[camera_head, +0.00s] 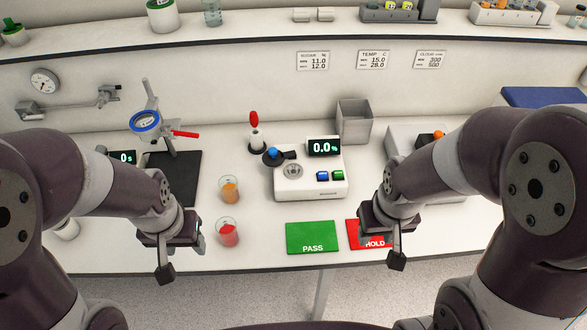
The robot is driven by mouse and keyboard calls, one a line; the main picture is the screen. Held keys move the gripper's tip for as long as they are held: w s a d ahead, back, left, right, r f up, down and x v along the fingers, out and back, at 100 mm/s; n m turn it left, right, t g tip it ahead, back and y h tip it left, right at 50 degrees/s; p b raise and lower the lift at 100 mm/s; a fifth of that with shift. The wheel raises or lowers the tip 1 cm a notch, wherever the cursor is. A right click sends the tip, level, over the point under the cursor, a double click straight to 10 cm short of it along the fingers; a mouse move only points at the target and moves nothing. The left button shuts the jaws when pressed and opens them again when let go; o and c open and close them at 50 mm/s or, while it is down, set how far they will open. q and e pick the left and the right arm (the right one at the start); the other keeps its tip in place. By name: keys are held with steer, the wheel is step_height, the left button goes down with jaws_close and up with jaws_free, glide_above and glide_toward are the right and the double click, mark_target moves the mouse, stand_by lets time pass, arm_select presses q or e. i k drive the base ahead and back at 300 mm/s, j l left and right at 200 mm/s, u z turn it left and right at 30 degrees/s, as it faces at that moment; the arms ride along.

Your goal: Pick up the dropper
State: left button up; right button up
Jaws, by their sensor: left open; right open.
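My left gripper (166,268) is open and empty at the front left of the bench, well in front and left of the dropper. My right gripper (396,259) is open and empty at the front right, over the red HOLD mat (356,227) in the picture and far from the dropper.
The white meter (311,189) reads 0.0%. Two clear cups, orange (229,190) and red (228,233), stand left of it. A green PASS mat (313,238) lies in front. A grey bin (355,122) is behind; a blue-ringed stand (146,122) is left.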

mark_target(254, 119)
steer(key=i+l+z, duration=0.15)
steer(key=z, duration=0.35)
steer(key=i+z, duration=0.25)
steer(key=z, duration=0.2)
